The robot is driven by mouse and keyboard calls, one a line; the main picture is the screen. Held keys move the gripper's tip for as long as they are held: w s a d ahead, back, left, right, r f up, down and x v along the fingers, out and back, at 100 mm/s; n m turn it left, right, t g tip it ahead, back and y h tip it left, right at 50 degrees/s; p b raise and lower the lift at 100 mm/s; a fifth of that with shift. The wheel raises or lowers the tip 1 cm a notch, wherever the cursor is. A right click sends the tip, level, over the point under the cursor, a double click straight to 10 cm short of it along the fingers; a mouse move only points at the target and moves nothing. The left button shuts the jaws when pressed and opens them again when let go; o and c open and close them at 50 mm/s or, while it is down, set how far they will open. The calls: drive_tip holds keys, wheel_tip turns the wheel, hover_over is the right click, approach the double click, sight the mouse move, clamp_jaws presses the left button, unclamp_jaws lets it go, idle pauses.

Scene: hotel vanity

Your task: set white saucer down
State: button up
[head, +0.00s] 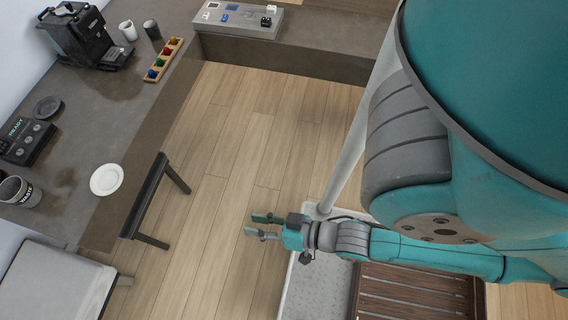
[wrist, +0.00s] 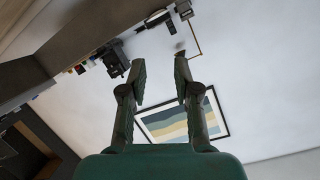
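The white saucer (head: 106,179) lies flat on the grey-brown counter (head: 112,130) near its front edge, in the head view. My gripper (head: 259,226) is over the wooden floor, well to the right of the saucer and apart from it. Its two fingers are spread with nothing between them. In the wrist view my gripper (wrist: 157,75) is also open and empty, facing a pale wall. The saucer cannot be made out in the wrist view.
The counter holds a coffee machine (head: 77,36), two cups, a wooden tray (head: 165,59) of coloured items, a dark saucer (head: 47,107), a control box (head: 25,141) and a canister (head: 18,191). A dark rail (head: 147,195) stands by the counter edge. Open floor lies between counter and gripper.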

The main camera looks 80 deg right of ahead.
drive_tip(key=s+r+n, duration=0.4)
drive_tip(key=s+r, duration=0.2)
drive_tip(key=shift+s+n, duration=0.3)
drive_tip(key=shift+s, duration=0.05)
drive_tip(key=shift+s+r+n, duration=0.25)
drive_tip(key=shift+r+n, duration=0.05)
clamp_jaws()
drive_tip(key=shift+f, duration=0.1)
drive_tip(key=w+f+n+t, duration=0.2)
drive_tip(key=w+f+n, duration=1)
drive_tip(key=w+n, duration=0.4)
drive_tip(key=w+d+f+n, duration=0.2)
drive_tip(key=w+n, duration=0.8)
drive_tip(key=w, duration=0.7)
drive_tip(key=w+d+f+n+t, duration=0.1)
drive_tip(key=w+d+n, duration=0.1)
drive_tip(key=w+n, duration=0.8)
drive_tip(key=w, duration=0.7)
drive_tip(key=shift+w+f, duration=0.35)
drive_tip(key=shift+f, duration=0.05)
